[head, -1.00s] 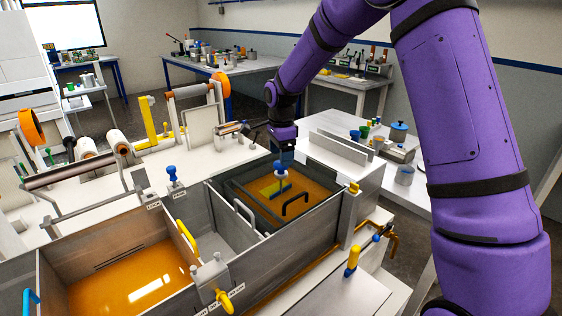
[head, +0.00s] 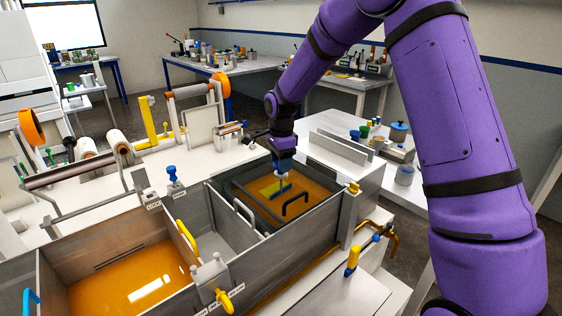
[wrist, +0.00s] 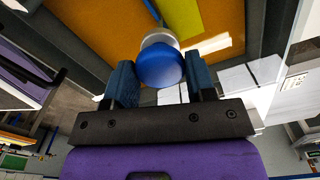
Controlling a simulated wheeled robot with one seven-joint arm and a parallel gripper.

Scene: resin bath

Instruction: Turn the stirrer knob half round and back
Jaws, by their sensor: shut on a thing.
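The blue stirrer knob (wrist: 160,66) sits on a pale collar above the amber bath, between my gripper's fingers in the wrist view. My gripper (head: 283,164) comes down from above and is shut on the knob, which its fingers mostly hide in the head view. Below, a pale stem leads down to a blue bar (head: 280,191) in the resin bath (head: 318,187).
A black handle (head: 295,205) stands close in front of the stirrer, inside the grey tank walls (head: 345,215). A second amber bath (head: 120,280) is at the lower left. Blue and yellow valve handles line the bench.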

